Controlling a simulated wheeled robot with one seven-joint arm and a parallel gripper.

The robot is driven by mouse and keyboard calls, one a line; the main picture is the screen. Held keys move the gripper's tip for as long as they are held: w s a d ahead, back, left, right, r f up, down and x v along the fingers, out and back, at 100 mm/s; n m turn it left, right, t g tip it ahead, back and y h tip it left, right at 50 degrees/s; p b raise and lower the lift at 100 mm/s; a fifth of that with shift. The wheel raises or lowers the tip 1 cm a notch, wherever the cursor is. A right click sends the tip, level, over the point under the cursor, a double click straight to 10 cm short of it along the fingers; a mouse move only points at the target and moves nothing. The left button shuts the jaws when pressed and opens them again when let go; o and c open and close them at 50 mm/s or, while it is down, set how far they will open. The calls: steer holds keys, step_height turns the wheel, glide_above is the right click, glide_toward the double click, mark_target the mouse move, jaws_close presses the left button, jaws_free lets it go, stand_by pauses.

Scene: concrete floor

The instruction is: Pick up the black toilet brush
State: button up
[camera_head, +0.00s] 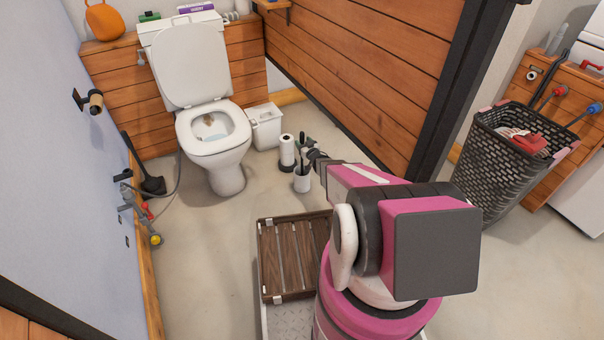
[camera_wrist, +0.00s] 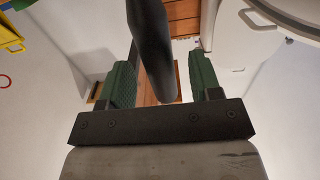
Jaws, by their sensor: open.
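The black toilet brush stands in a white holder (camera_head: 302,181) on the floor, right of the toilet. Only its dark handle (camera_head: 301,166) shows above the holder. My gripper (camera_head: 306,147) is at the upper end of this handle in the head view and partly hides it. In the wrist view, a thick dark handle (camera_wrist: 152,45) comes in from the top and lies between the two green finger pads of my open gripper (camera_wrist: 162,82). Gaps show on both sides of the handle, wider on the right. The bristles are hidden.
Toilet rolls on a stand (camera_head: 286,150) are close behind the holder. A white bin (camera_head: 265,127) and the toilet (camera_head: 213,130) are to the left. A wooden partition (camera_head: 365,75) rises behind on the right.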

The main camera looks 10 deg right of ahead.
steer(key=x, duration=0.3)
steer(key=shift+w+a, duration=0.1)
steer(key=shift+w, duration=0.15)
steer(key=c, duration=1)
steer(key=shift+r, duration=0.1)
